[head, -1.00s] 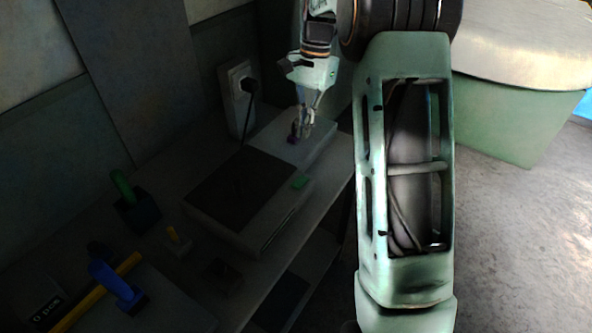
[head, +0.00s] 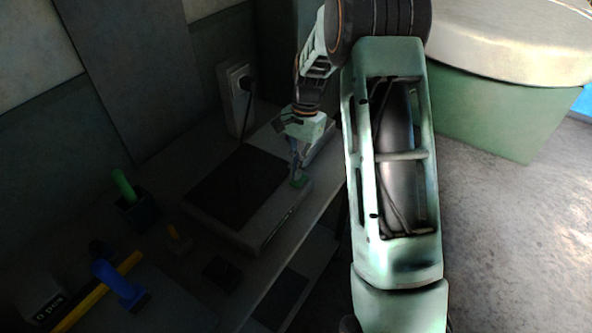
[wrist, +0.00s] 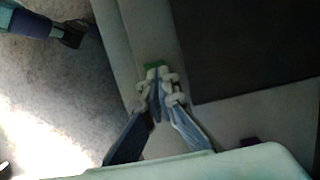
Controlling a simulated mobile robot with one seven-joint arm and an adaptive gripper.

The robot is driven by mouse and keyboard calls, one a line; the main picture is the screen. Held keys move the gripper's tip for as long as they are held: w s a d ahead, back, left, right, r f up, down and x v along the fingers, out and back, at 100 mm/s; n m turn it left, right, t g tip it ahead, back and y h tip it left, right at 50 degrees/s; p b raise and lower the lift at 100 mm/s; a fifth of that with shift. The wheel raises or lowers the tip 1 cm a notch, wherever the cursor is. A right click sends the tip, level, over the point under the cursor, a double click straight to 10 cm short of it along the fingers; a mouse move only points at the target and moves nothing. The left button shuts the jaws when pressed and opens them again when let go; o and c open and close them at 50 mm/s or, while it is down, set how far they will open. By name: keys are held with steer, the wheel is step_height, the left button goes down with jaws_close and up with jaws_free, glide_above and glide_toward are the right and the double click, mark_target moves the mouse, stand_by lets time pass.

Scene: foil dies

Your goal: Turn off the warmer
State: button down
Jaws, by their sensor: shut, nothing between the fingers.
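The warmer (head: 222,222) is a flat, pale box with a dark top plate (head: 236,187), lying on the bench. A green switch (head: 299,182) sits on its top at the right corner; it also shows in the wrist view (wrist: 155,65). My gripper (head: 297,178) is shut and empty, pointing down with its tips at the green switch. In the wrist view the closed fingertips (wrist: 157,72) cover part of the switch. I cannot tell whether they touch or press it.
A wall socket with a plugged cord (head: 238,88) is behind the warmer. A green bin (head: 490,110) stands at right.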

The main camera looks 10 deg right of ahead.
steer(key=shift+s+f, duration=0.1)
steer(key=shift+f, duration=0.25)
steer(key=shift+a+f, duration=0.1)
steer(key=shift+f+b, duration=0.15)
steer(key=shift+b, duration=0.3)
steer(key=shift+s+a+f+t+h+b, duration=0.3)
steer(key=shift+f+t+h+b, duration=0.2)
steer(key=shift+b, duration=0.55)
steer(key=shift+d+r, duration=0.1)
steer(key=shift+r, duration=0.2)
steer(key=shift+d, duration=0.1)
steer(key=shift+w+d+p, duration=0.45)
steer(key=shift+w+d, duration=0.1)
steer(key=shift+w, duration=0.1)
